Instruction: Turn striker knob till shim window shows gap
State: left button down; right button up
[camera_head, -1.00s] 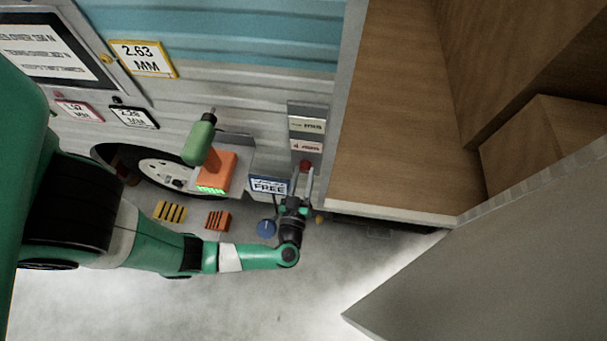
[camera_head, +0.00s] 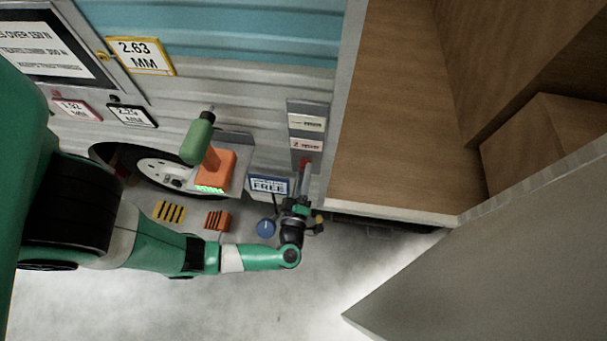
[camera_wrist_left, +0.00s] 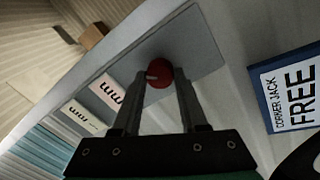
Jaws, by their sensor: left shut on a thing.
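The red striker knob (camera_head: 304,162) sits on a grey plate (camera_head: 293,112) at the edge of the camper wall, beside the door opening. In the left wrist view the knob (camera_wrist_left: 159,75) is round with a pale mark on its left side. My left gripper (camera_head: 305,166) is shut on it, one finger at each side, as the left wrist view (camera_wrist_left: 161,76) shows. Two small readout windows, an upper one (camera_head: 307,123) and a lower one (camera_head: 306,145), are on the plate above the knob. Their small text is too blurred to read surely. My right gripper is out of view.
A blue sign reading FREE (camera_head: 269,186) is just left of the gripper. An orange tool with a green handle (camera_head: 215,168) stands further left by the wheel. The open door (camera_head: 510,220) is at the right. The floor below the arm is clear.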

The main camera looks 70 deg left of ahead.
pick_arm(q)
jog(key=shift+n, duration=1.1)
jog(key=shift+c, duration=2.2)
grip_release()
jog(key=shift+d, duration=0.1)
jog(key=v, duration=1.1)
jog(key=shift+s+d+p, duration=0.15)
jog(key=shift+d+p, duration=0.05)
jog(key=shift+p, duration=0.2)
